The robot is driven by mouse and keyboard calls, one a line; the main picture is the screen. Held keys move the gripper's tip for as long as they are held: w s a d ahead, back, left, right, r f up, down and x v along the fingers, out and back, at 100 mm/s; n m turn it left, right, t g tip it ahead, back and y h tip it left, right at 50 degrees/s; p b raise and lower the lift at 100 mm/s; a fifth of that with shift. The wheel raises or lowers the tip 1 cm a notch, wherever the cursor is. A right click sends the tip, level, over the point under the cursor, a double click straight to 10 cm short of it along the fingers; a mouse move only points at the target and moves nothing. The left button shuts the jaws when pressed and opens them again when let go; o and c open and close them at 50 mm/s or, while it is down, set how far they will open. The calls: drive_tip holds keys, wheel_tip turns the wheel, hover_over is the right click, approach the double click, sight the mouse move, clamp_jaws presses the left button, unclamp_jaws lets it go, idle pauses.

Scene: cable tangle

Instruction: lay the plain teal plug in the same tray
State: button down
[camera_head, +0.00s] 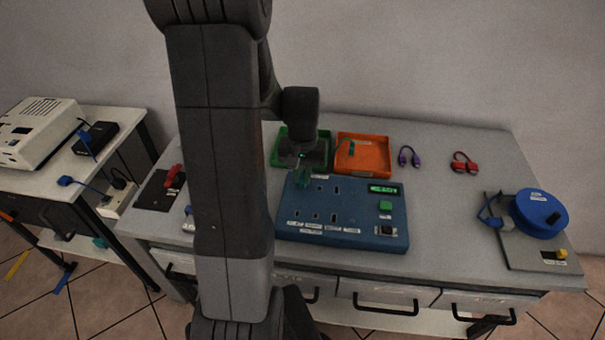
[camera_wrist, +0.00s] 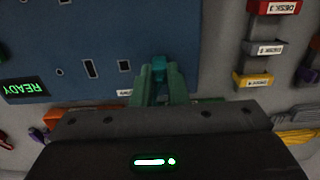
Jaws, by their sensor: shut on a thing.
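My gripper (camera_head: 303,180) is over the back left of the blue panel (camera_head: 340,214). Its jaws (camera_wrist: 160,90) are shut on a small teal plug (camera_wrist: 159,72), which shows between the fingertips in the wrist view. The fingers hide most of the plug, and I cannot tell whether it touches the panel. An orange tray (camera_head: 376,171) stands behind the panel with a small teal piece (camera_head: 351,147) in it. A green tray (camera_head: 284,161) is left of it, partly hidden by my arm.
The panel has several dark slots and a lit green display (camera_head: 384,189). A purple cable (camera_head: 408,156) and a red cable (camera_head: 464,162) lie right of the orange tray. A blue reel (camera_head: 540,212) stands at the right end. The table between is clear.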

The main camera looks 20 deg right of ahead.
drive_tip(key=shift+r, duration=0.15)
drive_tip(key=shift+r+p, duration=1.15)
drive_tip(key=shift+r, duration=0.3)
